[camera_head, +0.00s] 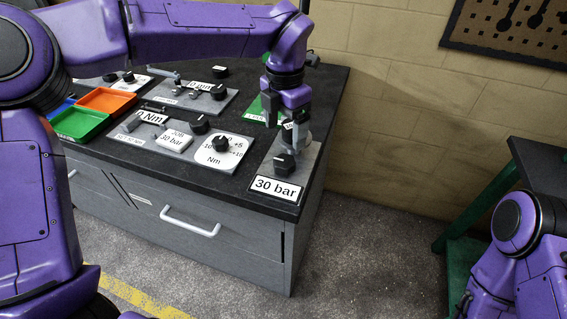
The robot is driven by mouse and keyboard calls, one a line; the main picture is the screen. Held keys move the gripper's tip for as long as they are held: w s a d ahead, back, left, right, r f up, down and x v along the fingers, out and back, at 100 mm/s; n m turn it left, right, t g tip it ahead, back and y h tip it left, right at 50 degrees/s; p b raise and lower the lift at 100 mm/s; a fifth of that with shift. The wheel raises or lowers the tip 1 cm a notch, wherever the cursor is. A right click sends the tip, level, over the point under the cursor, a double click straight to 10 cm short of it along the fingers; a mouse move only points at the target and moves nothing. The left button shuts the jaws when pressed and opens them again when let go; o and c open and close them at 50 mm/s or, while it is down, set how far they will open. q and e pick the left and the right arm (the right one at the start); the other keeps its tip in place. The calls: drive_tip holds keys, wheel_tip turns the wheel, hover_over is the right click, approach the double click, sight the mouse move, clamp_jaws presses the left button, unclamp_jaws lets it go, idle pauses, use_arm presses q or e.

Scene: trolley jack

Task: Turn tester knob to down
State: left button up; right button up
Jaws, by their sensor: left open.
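A grey plate (263,177) with a "30 bar" label (276,188) lies at the front right corner of the dark bench top. A black knob (284,164) sits on it; I cannot tell which way it points. My left gripper (289,149) reaches down from above, open, with its fingers at or just over this knob. Whether they touch it is unclear, and the gripper hides part of the plate behind. My right arm shows at the lower right, but its gripper is out of view.
Left of the plate, a panel holds a white "Nm" dial with a black knob (220,144) and a "JOB 30 bar" card (174,139). An orange tray (107,101) and a green tray (80,122) stand at the left. A green stand (480,210) is at the right, with open floor between.

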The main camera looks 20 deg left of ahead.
sight(284, 161)
use_arm(q)
wheel_tip(284, 161, down, 9)
drive_tip(key=shift+s+r+p, duration=0.1)
drive_tip(key=shift+p, duration=0.25)
drive_tip(key=shift+a, duration=0.1)
drive_tip(key=shift+c, duration=0.3)
drive_tip(key=c, duration=1)
drive_tip(key=shift+a, duration=0.15)
